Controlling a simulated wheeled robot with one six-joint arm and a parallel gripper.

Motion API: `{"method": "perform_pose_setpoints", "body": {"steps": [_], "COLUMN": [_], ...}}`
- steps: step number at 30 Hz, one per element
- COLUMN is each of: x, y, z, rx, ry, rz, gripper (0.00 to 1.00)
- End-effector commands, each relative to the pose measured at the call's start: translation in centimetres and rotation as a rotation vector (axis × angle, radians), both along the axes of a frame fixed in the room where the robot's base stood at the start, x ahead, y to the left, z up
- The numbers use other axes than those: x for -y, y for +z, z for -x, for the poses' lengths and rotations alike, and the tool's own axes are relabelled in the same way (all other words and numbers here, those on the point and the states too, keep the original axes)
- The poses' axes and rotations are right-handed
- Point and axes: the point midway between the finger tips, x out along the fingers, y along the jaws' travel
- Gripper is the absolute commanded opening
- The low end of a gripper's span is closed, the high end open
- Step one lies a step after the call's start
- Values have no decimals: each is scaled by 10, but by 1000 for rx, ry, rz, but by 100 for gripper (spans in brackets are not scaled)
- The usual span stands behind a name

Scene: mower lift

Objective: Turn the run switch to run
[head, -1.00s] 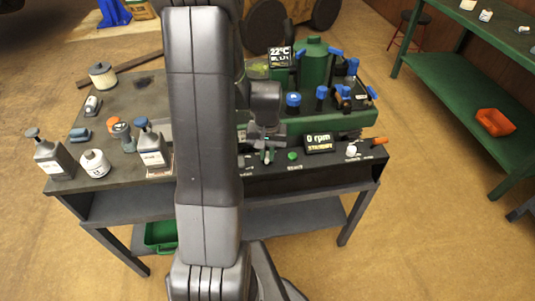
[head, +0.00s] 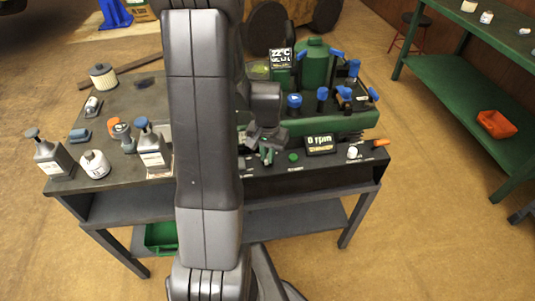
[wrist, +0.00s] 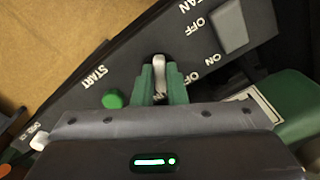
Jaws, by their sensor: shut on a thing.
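The run switch (wrist: 160,72) appears in the wrist view as a pale lever on the dark front panel. The green fingertips of my gripper (wrist: 161,82) are shut on it, one on each side. Its label is mostly hidden by my gripper. In the head view my gripper (head: 267,155) is at the panel, just left of the green start button (head: 293,157), and hides the switch. The start button also shows in the wrist view (wrist: 113,100). The display (head: 320,143) reads 0 rpm, with a smaller yellow line that I cannot read clearly.
A grey fan rocker (wrist: 231,27) marked OFF and ON sits beside the switch. A white knob (head: 352,152) and an orange handle (head: 380,143) are at the panel's right end. Blue-topped valves (head: 294,100) stand behind. Bottles (head: 152,155) crowd the bench's left.

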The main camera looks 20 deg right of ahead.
Motion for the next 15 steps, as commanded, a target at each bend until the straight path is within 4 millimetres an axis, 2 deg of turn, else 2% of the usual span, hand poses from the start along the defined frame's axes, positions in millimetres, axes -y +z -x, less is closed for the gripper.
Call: {"method": "perform_pose_setpoints", "body": {"steps": [1, 2, 4, 5, 15], "x": [0, 0, 0, 0, 0], "y": [1, 1, 1, 1, 4], "z": [-1, -1, -1, 0, -1], "rx": [2, 2, 2, 2, 2], "ry": [-2, -2, -1, -1, 0], "rz": [1, 1, 1, 1, 1], "gripper": [0, 18, 31, 34, 34]}}
